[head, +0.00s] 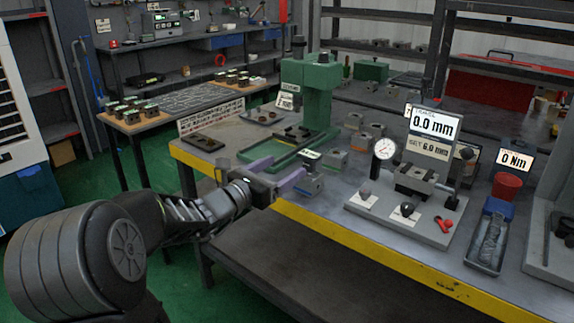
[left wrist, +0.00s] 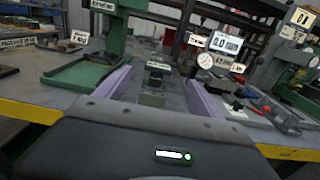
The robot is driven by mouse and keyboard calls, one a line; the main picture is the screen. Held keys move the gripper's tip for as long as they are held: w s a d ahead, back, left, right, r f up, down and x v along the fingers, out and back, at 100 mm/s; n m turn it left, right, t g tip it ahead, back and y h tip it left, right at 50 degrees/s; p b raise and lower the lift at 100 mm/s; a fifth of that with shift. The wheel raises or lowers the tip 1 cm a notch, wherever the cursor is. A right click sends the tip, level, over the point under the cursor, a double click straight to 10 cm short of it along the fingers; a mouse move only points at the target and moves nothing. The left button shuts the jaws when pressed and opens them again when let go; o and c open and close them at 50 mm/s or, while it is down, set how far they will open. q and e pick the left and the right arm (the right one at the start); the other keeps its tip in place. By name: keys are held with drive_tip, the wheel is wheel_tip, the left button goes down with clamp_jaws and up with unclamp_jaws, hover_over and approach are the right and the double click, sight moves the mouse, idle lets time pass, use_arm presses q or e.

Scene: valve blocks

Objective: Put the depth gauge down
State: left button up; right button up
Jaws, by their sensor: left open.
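My left gripper (head: 288,165) is open, its two purple fingers spread low over the bench; it also shows in the left wrist view (left wrist: 160,75). A small dark device with a pale display (head: 311,155), which looks like the depth gauge, is just beyond the fingertips. In the left wrist view the dark device (left wrist: 158,66) appears between the fingers, above a grey block (left wrist: 152,84). I see no contact between the fingers and it. Whether it rests on the block or behind it is not clear. My right gripper is not in view.
A green press (head: 318,90) with a green tray stands behind the fingers. To the right are a fixture plate with a dial gauge (head: 385,147), a "0.0 mm" display (head: 435,122) and a red cup (head: 507,186). Several small blocks stand nearby. The yellow front edge (head: 330,228) is close.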

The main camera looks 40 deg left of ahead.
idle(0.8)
use_arm(q)
drive_tip(key=s+d+f+m+g, duration=0.4)
drive_tip(key=f+m, duration=0.3)
drive_tip(key=f, duration=0.6)
drive_tip(key=s+d+f+m+g, duration=0.3)
drive_tip(key=d+f+m+g, duration=0.25)
drive_tip(key=f, duration=0.75)
drive_tip(key=s+d+f+m+g, duration=0.4)
drive_tip(key=f+m, duration=0.3)
drive_tip(key=f, duration=0.6)
drive_tip(key=s+d+f+m+g+h, duration=0.15)
drive_tip(key=s+d+f+m, duration=0.3)
drive_tip(key=d, duration=0.45)
drive_tip(key=s+d+f+m+g+h, duration=0.15)
drive_tip(key=s+d+f+m, duration=0.3)
drive_tip(key=d, duration=0.55)
drive_tip(key=s+d+f+m+g+h, duration=0.1)
drive_tip(key=s+d+f+m+h, duration=0.15)
drive_tip(key=s+d+m, duration=0.5)
wheel_tip(320, 180, up, 16)
drive_tip(key=w+d+n+p, duration=0.1)
drive_tip(key=w+p, duration=0.2)
drive_tip(key=p, duration=1.3)
drive_tip(key=shift+d+f+n+y, duration=0.15)
drive_tip(key=shift+d+n+y, duration=0.15)
drive_tip(key=shift+y, duration=0.15)
